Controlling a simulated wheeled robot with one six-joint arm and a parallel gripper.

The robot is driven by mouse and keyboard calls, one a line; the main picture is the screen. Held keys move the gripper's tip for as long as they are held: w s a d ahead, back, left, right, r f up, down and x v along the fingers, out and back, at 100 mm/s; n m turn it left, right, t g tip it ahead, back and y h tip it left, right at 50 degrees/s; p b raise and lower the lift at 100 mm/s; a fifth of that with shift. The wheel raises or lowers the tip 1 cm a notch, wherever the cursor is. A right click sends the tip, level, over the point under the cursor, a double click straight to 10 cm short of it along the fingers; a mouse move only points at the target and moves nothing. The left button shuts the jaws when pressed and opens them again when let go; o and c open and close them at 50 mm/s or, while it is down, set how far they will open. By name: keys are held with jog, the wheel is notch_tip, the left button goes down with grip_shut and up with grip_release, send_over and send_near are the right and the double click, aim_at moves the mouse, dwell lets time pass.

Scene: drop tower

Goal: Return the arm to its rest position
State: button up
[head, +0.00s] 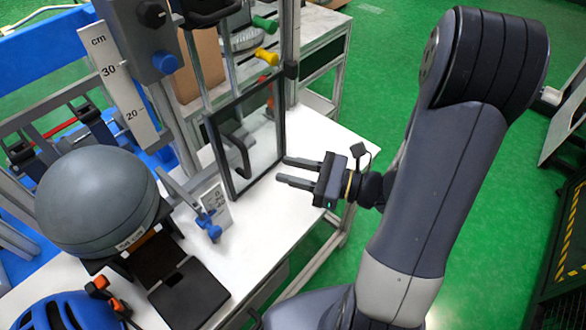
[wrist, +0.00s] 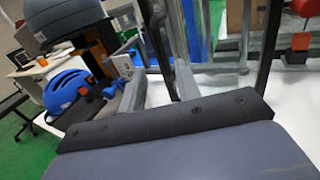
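My gripper (head: 300,172) is at the middle of the head view, above the right part of the white table (head: 270,212). Its two fingers point left and stand apart with nothing between them. The fingers (wrist: 160,92) also show in the wrist view, apart and empty. My arm rises at the right of the head view and bends down to the gripper. The fingertips are close to a dark-framed clear door (head: 247,140) with a black handle (head: 238,150). I cannot tell whether they touch it.
A large grey ball (head: 97,200) rests on a stand at the left. A blue helmet (head: 68,312) is at the lower left, near a black plate (head: 188,296). A ruler panel (head: 118,85) stands behind. Green floor (head: 375,75) is open behind the arm.

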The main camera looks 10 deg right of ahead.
aim_at(248, 172)
jog(key=shift+a, duration=0.1)
dwell(0.4)
jog(key=shift+x, duration=5.25)
jog(key=shift+w, duration=0.1)
